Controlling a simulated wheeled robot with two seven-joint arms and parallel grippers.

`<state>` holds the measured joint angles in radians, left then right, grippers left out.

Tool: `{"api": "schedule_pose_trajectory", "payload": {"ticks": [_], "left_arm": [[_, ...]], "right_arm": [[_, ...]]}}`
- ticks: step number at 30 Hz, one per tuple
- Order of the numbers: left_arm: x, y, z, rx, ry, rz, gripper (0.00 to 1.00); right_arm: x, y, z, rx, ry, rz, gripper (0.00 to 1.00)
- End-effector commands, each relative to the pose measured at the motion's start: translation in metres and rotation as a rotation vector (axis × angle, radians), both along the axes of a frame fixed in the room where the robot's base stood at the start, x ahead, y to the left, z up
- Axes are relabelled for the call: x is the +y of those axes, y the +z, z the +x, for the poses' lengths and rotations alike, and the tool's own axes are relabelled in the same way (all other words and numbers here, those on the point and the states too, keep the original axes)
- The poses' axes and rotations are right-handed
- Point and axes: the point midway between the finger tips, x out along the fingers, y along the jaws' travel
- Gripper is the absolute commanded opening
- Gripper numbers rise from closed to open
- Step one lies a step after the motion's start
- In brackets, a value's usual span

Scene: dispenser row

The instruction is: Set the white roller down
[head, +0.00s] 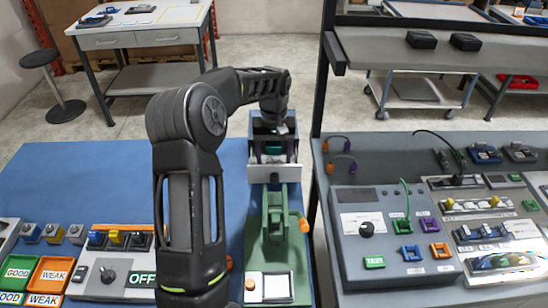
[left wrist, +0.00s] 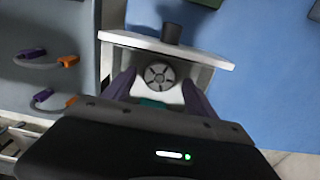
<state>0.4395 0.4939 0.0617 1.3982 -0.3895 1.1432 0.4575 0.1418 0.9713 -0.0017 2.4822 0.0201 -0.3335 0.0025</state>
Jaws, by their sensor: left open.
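My left gripper (head: 273,155) is open at the grey box-like holder (head: 258,127) at the back of the blue table. In the left wrist view its two purple-tinted fingers (left wrist: 160,92) stand apart, one on each side of a round white piece with a dark spoked hub (left wrist: 159,74). This piece appears to be the white roller, seen end-on inside the pale holder. I cannot tell whether either finger touches it. In the head view the roller is not clearly visible behind the gripper and the holder's white front plate (head: 272,173). My right gripper is not in view.
A green dispenser (head: 275,222) with an orange knob stands just in front of the holder. A grey control panel (head: 390,235) is on the right bench. Orange and green bins (head: 50,272) sit at the front left. The blue table (head: 90,185) is clear at left.

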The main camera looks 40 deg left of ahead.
Motion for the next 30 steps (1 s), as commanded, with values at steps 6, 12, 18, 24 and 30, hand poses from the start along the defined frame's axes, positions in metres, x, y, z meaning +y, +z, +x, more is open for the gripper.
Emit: {"api": "schedule_pose_trajectory", "payload": {"ticks": [6, 12, 18, 24, 30], "left_arm": [[0.000, 0.035, 0.001, -0.004, 0.000, 0.002, 0.66], [0.000, 0.083, 0.001, -0.006, -0.001, 0.001, 0.66], [-0.001, 0.103, 0.001, 0.001, -0.001, 0.001, 0.66], [0.000, 0.114, 0.000, -0.002, -0.001, 0.001, 0.66], [0.000, 0.115, 0.000, -0.001, 0.000, 0.000, 0.66]], "right_arm": [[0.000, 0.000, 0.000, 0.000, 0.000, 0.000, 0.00], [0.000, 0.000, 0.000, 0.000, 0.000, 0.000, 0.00], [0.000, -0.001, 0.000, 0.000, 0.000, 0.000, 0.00], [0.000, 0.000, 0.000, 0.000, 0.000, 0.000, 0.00], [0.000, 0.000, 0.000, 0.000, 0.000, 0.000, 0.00]]}}
